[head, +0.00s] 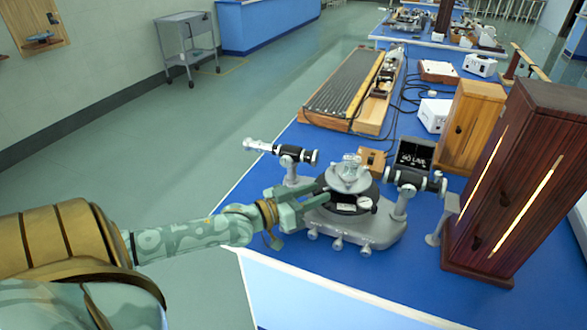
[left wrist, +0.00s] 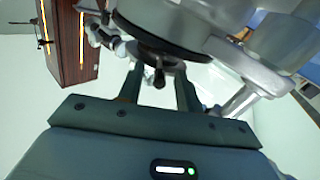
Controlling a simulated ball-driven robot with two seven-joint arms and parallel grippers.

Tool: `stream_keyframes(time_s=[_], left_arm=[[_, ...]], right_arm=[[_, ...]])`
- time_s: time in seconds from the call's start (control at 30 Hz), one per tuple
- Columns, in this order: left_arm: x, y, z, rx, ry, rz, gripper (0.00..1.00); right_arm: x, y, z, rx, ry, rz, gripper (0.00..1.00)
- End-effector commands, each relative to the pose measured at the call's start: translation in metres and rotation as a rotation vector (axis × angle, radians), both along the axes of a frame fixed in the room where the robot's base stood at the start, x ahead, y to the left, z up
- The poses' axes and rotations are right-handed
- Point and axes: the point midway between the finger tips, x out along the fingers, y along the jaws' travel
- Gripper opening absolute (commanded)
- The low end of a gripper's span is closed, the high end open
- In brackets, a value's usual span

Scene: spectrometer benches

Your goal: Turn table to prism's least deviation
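The spectrometer (head: 355,228) stands on the blue bench, with a grey base, a telescope (head: 296,153) at left and another tube (head: 415,180) at right. Its round prism table (head: 347,182) sits in the middle above a black disc, with a small clear piece, apparently the prism (head: 351,162), on top. My left gripper (head: 312,193) reaches the table's left side. In the left wrist view its two fingers (left wrist: 159,88) are apart, with a small dark knob (left wrist: 159,77) under the black disc (left wrist: 165,48) between them. I cannot tell whether they touch it. My right gripper is not in view.
A dark wooden cabinet (head: 520,185) with lit slits stands close right. A long wooden-framed apparatus (head: 350,95) lies farther back. The bench's front left edge is clear.

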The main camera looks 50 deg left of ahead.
Motion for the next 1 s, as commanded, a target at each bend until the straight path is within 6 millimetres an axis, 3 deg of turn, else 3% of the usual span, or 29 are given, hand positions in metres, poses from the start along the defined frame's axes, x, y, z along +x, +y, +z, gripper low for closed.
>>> stream_keyframes(time_s=[0.17, 0.4, 0.6, 0.8, 1.0], left_arm=[[-0.033, 0.008, 0.002, 0.002, 0.006, -0.001, 0.35], [-0.097, 0.026, 0.003, 0.002, 0.007, 0.0, 0.35], [-0.136, 0.037, 0.002, 0.001, 0.004, -0.001, 0.35], [-0.152, 0.042, 0.001, 0.0, 0.002, -0.001, 0.35], [-0.153, 0.042, 0.0, 0.0, 0.001, 0.0, 0.35]], right_arm=[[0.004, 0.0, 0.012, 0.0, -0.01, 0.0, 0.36], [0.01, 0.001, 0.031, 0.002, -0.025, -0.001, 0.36], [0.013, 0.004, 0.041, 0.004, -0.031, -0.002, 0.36], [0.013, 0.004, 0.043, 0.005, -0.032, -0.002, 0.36], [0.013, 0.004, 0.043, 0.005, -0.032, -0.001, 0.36]])
